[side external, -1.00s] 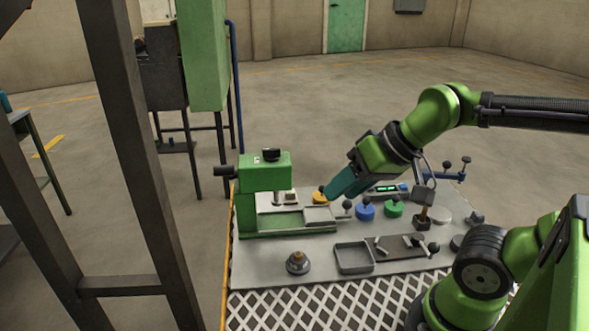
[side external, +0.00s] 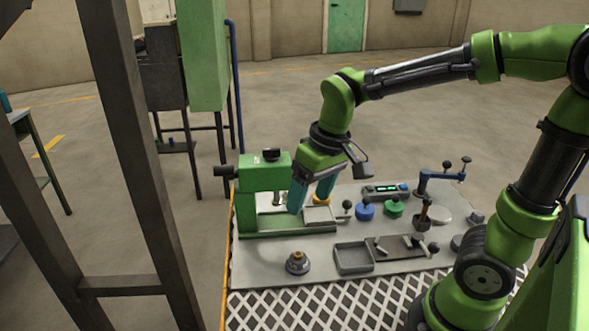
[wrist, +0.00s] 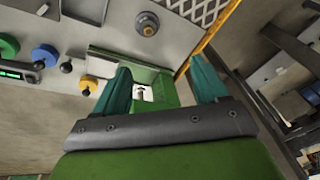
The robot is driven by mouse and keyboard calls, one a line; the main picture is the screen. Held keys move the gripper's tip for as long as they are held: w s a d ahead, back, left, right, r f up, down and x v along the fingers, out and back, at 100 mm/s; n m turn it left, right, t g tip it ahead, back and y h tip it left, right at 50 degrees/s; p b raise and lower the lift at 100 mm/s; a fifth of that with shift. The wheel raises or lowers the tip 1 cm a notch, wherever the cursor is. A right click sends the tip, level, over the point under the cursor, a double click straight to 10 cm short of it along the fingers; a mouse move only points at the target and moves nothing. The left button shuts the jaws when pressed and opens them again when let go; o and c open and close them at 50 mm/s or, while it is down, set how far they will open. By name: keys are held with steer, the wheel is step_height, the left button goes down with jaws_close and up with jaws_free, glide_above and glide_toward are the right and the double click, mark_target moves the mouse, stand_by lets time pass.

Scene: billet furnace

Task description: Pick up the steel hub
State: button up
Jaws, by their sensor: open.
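The steel hub (side external: 298,263) is a round grey piece with a brass-coloured centre. It stands on the bench plate at the front left, left of the grey tray. In the wrist view the hub (wrist: 148,24) shows at the top, beyond the fingers. My gripper (side external: 311,202) has teal fingers and hangs above the green press, behind the hub and apart from it. In the wrist view my gripper (wrist: 160,85) is open and empty, with the press between its fingers.
The green press (side external: 264,180) stands at the back left. Blue knob (side external: 365,211), green knob (side external: 394,206) and a small lever stand right of it. The grey tray (side external: 353,258) is right of the hub. Plate around the hub is clear.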

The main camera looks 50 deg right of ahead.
steer(key=w+f+n+g+h, duration=0.1)
steer(key=w+n+g, duration=0.1)
steer(key=w, duration=0.2)
glide_above(297, 254)
steer(key=shift+n, duration=0.3)
step_height(297, 254, down, 10)
steer(key=shift+s+f, duration=0.1)
steer(key=shift+d+f, duration=0.1)
steer(key=shift+f, duration=3.05)
jaws_close()
